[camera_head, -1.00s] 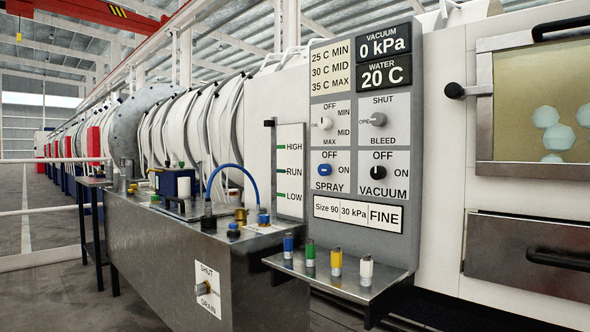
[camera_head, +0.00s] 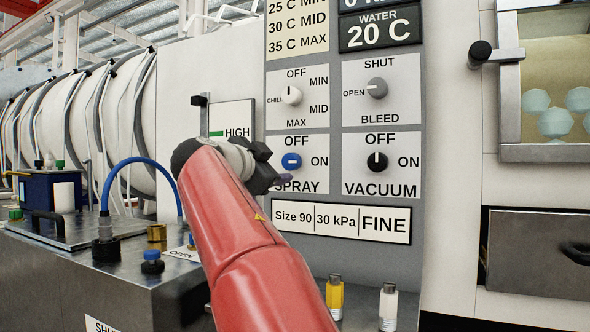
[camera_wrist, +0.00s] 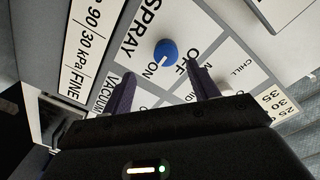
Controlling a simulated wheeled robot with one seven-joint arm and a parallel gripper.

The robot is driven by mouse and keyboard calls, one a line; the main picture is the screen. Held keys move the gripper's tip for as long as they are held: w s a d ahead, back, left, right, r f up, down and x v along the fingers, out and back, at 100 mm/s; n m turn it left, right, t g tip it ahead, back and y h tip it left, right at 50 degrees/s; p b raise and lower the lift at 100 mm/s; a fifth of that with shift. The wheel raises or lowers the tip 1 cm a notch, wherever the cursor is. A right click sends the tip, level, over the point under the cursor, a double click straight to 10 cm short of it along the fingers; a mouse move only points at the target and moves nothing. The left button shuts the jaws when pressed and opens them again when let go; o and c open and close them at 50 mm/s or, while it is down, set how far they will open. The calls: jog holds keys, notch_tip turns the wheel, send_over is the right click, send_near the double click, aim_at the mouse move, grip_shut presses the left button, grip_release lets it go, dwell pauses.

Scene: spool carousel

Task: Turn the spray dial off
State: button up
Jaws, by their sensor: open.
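The spray dial (camera_head: 291,162) is a round blue knob with a white mark, on a white plate marked OFF, ON and SPRAY. In the wrist view the blue knob (camera_wrist: 167,51) has its white mark pointing toward ON. My gripper (camera_head: 281,178) is at the lower left of the dial in the head view, partly covering the SPRAY plate. In the wrist view my gripper (camera_wrist: 162,82) has its two dark purple fingers spread apart, with nothing between them. The knob shows just beyond the gap, apart from the fingers. The gripper's far finger is unclear in the head view.
The black vacuum dial (camera_head: 377,162) is right of the spray dial. A white dial (camera_head: 291,95) sits above it, and the grey bleed dial (camera_head: 377,88) at upper right. Yellow (camera_head: 334,297) and white (camera_head: 388,307) capped pieces stand below the panel.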

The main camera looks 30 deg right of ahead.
aim_at(289, 161)
jog(key=shift+h, duration=0.3)
jog(key=p+x, duration=0.1)
jog(key=x, duration=0.3)
jog(key=r+p+x, duration=0.1)
jog(key=x, duration=0.1)
jog(key=shift+w+d+r+p, duration=0.1)
jog(key=shift+w+p, duration=0.15)
jog(key=shift+p, duration=0.1)
jog(key=shift+w+d, duration=0.45)
jog(key=shift+d, duration=0.1)
jog(key=c, duration=1)
